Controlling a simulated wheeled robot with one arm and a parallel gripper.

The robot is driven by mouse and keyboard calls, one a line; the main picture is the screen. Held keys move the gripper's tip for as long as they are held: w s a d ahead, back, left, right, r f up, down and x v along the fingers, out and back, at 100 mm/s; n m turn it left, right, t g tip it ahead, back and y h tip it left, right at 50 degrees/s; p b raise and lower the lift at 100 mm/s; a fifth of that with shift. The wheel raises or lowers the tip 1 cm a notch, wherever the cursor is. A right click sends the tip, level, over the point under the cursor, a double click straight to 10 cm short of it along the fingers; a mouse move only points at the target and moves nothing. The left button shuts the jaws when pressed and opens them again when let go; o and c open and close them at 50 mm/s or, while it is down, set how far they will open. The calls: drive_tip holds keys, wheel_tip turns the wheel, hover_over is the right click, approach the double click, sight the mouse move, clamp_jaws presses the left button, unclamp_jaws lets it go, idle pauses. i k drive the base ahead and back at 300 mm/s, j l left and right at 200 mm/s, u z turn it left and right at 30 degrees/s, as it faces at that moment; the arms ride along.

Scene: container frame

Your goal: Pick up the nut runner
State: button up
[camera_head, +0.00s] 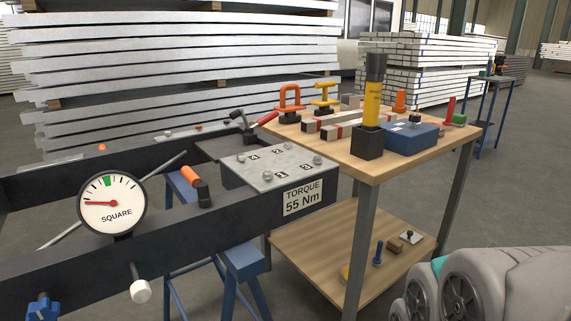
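A tall yellow and black tool (372,103), which looks like the nut runner, stands upright in a square black holder (367,143) near the front edge of a wooden workbench top (345,160). Its lower end is hidden in the holder. Grey rounded links of my arm, with a teal band, show at the bottom right, well below and to the right of the tool. My gripper is not in view.
A blue box (408,138) stands close to the right of the holder. A dark frame with a bolted plate (265,175) and a dial gauge (112,203) stands left.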

sight(376, 62)
drive_tip(key=l+u, duration=0.45)
drive_tip(key=l, duration=0.15)
drive_tip(key=l+u, duration=0.4)
drive_tip(key=l, duration=0.25)
drive_tip(key=k+l+u, duration=0.1)
drive_tip(key=l+u, duration=0.35)
drive_tip(key=l, duration=0.2)
drive_tip(key=i+j+z, duration=0.1)
drive_tip(key=j, duration=0.15)
